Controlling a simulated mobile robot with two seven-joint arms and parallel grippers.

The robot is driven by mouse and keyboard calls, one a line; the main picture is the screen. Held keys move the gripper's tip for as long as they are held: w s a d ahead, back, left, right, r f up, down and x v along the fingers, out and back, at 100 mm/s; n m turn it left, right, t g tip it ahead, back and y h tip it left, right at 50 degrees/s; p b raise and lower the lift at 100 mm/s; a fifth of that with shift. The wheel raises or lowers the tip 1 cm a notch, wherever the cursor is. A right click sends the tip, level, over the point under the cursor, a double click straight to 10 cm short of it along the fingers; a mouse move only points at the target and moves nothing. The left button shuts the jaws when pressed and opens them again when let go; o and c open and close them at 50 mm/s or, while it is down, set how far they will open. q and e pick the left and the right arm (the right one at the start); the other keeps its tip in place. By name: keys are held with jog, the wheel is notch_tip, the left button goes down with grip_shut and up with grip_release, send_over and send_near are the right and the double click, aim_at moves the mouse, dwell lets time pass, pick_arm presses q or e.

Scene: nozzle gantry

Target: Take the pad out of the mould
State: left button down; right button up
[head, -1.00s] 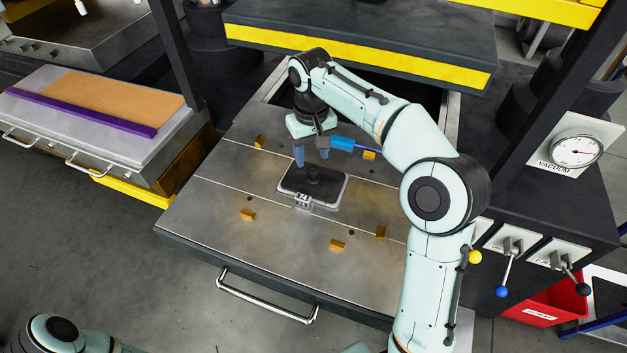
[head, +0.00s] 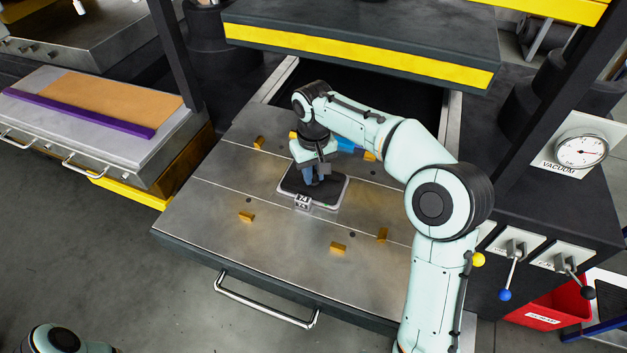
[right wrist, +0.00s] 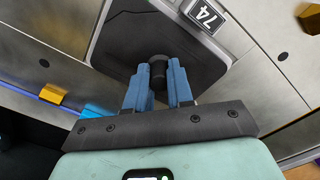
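The mould (head: 333,198) is a light-rimmed tray with a small "74" tag, on the metal platen. The dark pad (head: 293,184) lies flat inside it; it also shows in the right wrist view (right wrist: 122,40). A black knob (right wrist: 159,68) stands up from the pad's middle. My right gripper (head: 314,182) is down at the pad, its blue fingers on both sides of the knob and close against it (right wrist: 160,82). The fingers hide part of the knob in the head view. My left gripper is out of view; only part of my left arm shows at the bottom left.
Several small yellow blocks (head: 338,248) sit on the platen (head: 270,265) around the mould. A blue piece (head: 348,145) lies behind my gripper. A yellow-edged upper plate (head: 360,62) hangs behind. A vacuum gauge (head: 581,151) and levers (head: 511,272) stand at right.

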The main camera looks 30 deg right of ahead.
grip_shut()
jog(key=shift+r, duration=0.15)
